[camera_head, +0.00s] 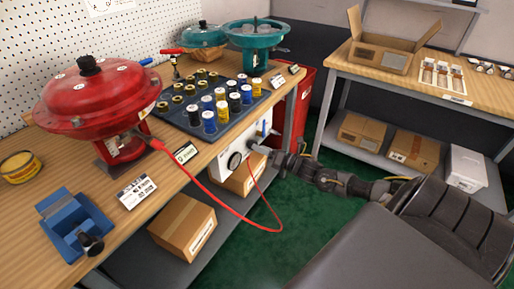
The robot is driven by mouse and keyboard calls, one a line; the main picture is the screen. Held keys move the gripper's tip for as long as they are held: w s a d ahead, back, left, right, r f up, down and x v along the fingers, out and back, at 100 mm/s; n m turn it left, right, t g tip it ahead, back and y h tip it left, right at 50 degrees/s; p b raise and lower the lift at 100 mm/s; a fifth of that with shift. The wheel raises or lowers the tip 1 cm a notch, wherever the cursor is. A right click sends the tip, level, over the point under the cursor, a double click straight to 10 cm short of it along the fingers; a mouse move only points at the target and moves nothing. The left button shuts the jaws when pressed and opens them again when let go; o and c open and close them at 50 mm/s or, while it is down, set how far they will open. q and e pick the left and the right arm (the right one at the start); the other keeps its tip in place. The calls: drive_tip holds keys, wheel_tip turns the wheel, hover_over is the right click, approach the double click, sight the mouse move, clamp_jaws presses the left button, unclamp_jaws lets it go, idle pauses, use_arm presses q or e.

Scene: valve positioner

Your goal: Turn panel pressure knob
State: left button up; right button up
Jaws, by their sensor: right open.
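The white control panel (228,152) is mounted at the front edge of the wooden workbench. It carries a round dial with a dark rim (234,161) and a small blue part (264,129). A red hose runs from the red valve actuator (98,98) and loops down in front of the bench and back up to the panel. My right gripper (257,148) reaches in from the right, with its fingertips close to the panel face, right of the dial. It is open. The pressure knob is not clearly visible; the gripper may hide it, and I cannot tell if they touch. My left gripper is out of view.
A blue vise (75,225) and a yellow tin (19,167) are on the bench at left. A dark tray (185,118) holds several coloured cylinders. A teal actuator (256,35) stands behind. Cardboard boxes (184,226) sit on the lower shelf. Green floor (262,255) lies open before the bench.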

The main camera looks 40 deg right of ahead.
drive_tip(key=shift+x, duration=1.35)
drive_tip(key=shift+c, duration=0.4)
drive_tip(key=c, duration=0.9)
